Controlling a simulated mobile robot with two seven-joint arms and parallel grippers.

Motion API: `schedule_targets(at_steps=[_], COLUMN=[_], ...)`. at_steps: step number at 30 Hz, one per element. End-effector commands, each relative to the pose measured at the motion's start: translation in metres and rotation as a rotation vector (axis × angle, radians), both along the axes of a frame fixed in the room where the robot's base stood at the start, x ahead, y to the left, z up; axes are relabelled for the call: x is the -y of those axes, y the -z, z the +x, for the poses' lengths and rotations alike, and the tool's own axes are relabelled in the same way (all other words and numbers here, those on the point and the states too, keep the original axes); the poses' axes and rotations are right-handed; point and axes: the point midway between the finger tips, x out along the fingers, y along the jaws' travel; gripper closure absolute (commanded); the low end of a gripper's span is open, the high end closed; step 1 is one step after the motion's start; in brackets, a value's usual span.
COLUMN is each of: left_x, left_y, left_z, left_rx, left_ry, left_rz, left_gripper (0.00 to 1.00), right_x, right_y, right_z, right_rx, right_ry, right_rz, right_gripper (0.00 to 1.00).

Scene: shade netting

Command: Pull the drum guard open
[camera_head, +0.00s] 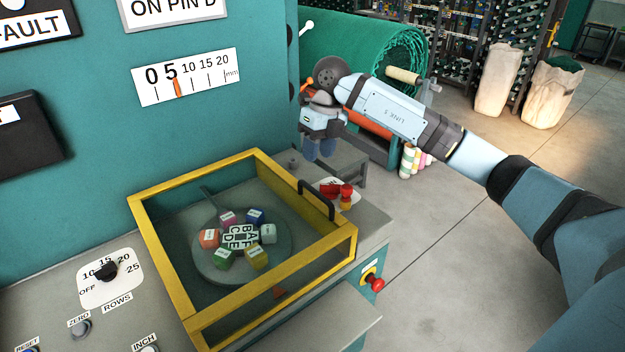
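The drum guard (176,278) is a yellow frame with clear panels, lying closed over a round grey drum plate (206,270) that carries several coloured lettered blocks. A black bar handle (318,201) stands on the guard's right side. My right gripper (319,152) comes in from the right on its pale blue arm. Its two blue fingers point down, with a narrow gap between them and nothing in it. It is above and behind the handle in the picture, apart from it. My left gripper is not in view.
Red control parts (346,196) sit just right of the handle, and a red push button (376,284) is on the machine's front side. A rows dial (106,271) is left of the guard. A green netting roll (370,45) is behind.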

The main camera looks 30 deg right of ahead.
Motion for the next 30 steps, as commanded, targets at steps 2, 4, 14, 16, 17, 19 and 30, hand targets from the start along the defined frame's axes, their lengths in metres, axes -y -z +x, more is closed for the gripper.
schedule_targets(at_steps=[2,4,14,16,17,19,30], left_x=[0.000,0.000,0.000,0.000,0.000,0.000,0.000], left_y=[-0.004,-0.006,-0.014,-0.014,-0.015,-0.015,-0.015], left_z=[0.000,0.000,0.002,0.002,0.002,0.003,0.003], left_rx=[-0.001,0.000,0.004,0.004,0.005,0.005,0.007], left_ry=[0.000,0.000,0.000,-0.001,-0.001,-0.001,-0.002], left_rz=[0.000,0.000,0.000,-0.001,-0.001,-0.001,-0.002], left_gripper=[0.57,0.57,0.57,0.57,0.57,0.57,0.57], right_x=[-0.004,-0.007,-0.016,-0.017,-0.017,-0.017,-0.017], right_y=[0.017,0.032,0.079,0.083,0.084,0.086,0.086], right_z=[-0.001,-0.001,-0.001,-0.001,-0.001,-0.001,-0.001], right_rx=[-0.004,-0.004,-0.001,0.000,0.001,0.001,0.001], right_ry=[-0.001,-0.001,0.000,-0.001,-0.001,-0.001,-0.002], right_rz=[0.001,0.002,0.002,0.002,0.002,0.002,0.002], right_gripper=[0.60,0.60,0.60,0.60,0.60,0.60,0.94])
